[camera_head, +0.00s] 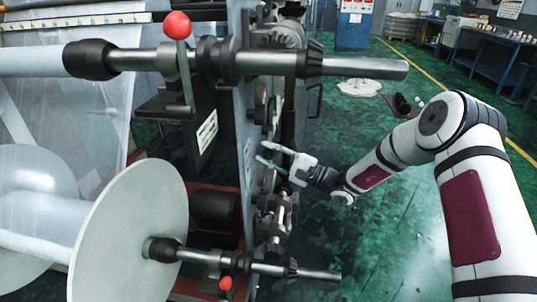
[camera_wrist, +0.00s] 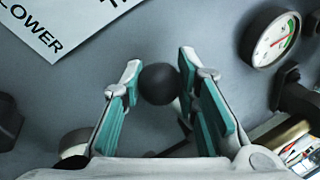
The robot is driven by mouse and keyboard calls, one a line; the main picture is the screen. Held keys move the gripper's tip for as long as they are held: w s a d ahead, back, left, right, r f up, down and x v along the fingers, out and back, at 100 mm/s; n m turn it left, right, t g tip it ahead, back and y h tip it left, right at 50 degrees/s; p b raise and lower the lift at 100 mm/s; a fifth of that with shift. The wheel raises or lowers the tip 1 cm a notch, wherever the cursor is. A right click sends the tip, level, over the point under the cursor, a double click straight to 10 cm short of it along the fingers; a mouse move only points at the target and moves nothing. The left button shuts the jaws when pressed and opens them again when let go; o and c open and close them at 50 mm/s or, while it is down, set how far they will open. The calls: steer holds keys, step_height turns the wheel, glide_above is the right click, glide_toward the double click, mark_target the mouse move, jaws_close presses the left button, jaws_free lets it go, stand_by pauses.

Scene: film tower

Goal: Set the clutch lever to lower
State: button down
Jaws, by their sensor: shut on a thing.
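In the wrist view, a round black knob (camera_wrist: 158,84), which appears to be the end of the clutch lever, sits between the teal pads of my gripper (camera_wrist: 159,68). The fingers are shut on it from both sides. Its shaft is hidden behind the knob. A white label (camera_wrist: 62,22) reading LOWER is on the grey panel at the upper left. In the head view, my gripper (camera_head: 266,153) is at the side of the machine's upright panel (camera_head: 246,110). The knob cannot be made out there.
A pressure gauge (camera_wrist: 274,42) and dark fittings are right of my gripper in the wrist view. In the head view, an upper shaft (camera_head: 350,67) and lower shaft (camera_head: 300,271) stick out, near red-ball levers (camera_head: 177,25). Green floor (camera_head: 375,225) lies open to the right.

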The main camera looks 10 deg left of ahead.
steer(key=f+n+b, duration=0.1)
steer(key=f+b, duration=0.1)
steer(key=shift+w+f+n+g+b, duration=0.2)
steer(key=shift+f+n+g+b, duration=0.1)
steer(key=shift+f+n, duration=0.1)
steer(key=f+n+b, duration=0.1)
steer(key=b, duration=0.1)
steer(key=w+f+n+g+y+b, duration=0.1)
steer(key=n+b, duration=0.1)
steer(key=f+n+b, duration=0.2)
steer(key=shift+w+d+g+y, duration=0.15)
steer(key=shift+w+g+y, duration=0.15)
steer(key=shift+w, duration=0.05)
steer(key=c, duration=1.2)
jaws_free()
steer(key=shift+w, duration=0.1)
steer(key=v, duration=1.2)
